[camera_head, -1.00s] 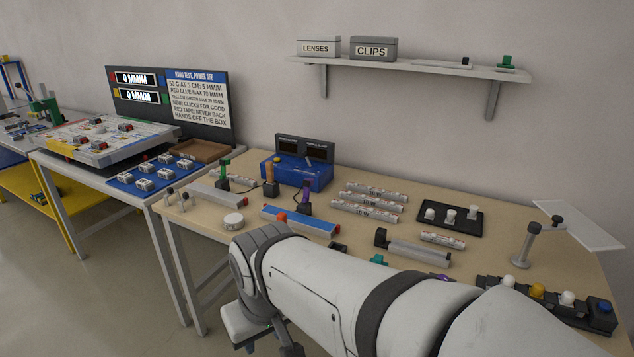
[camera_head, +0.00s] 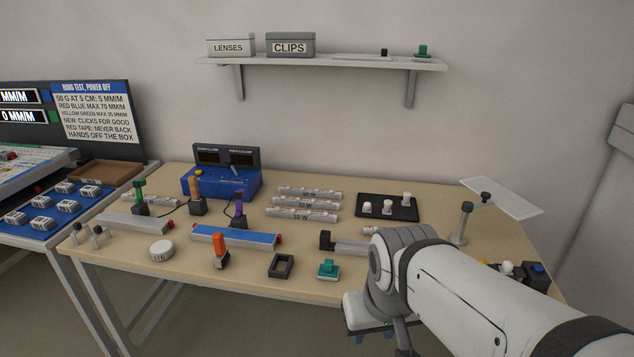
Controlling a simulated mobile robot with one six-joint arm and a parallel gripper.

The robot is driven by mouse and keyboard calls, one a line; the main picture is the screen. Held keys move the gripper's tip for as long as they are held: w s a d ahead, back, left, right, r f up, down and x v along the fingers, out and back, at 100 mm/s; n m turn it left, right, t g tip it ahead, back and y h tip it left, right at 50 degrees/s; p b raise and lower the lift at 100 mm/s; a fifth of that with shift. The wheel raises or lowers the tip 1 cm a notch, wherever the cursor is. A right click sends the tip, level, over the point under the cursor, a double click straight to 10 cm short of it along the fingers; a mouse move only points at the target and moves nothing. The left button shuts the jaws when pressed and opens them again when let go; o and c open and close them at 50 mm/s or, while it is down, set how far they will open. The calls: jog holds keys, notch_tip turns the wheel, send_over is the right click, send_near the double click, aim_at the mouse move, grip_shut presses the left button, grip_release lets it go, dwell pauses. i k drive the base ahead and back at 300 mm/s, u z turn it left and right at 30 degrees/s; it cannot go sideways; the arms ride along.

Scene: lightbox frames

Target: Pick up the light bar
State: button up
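Several bar-like things lie on the wooden table (camera_head: 120,258), and I cannot tell for sure which is the light bar. A bar with a blue top (camera_head: 236,236) and red end lies near the middle front. A plain grey bar (camera_head: 133,222) with a red end lies to its left. Another grey bar (camera_head: 350,246) with a dark end block lies to the right, partly hidden by my arm. Three white tubes (camera_head: 307,203) marked 10 W lie behind. My gripper (camera_head: 372,333) is at the table's front edge, right of the blue-topped bar and apart from it. Its fingers are mostly hidden.
An orange clamp (camera_head: 220,252), a black frame (camera_head: 282,265), a teal-topped block (camera_head: 328,269) and a white disc (camera_head: 161,251) stand along the front. A blue box with displays (camera_head: 220,182) and a black tray (camera_head: 375,206) are behind. A shelf (camera_head: 320,61) hangs above.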

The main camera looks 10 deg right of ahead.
aim_at(288, 189)
jog(key=u, duration=0.05)
jog(key=i, duration=1)
jog(key=z, duration=0.05)
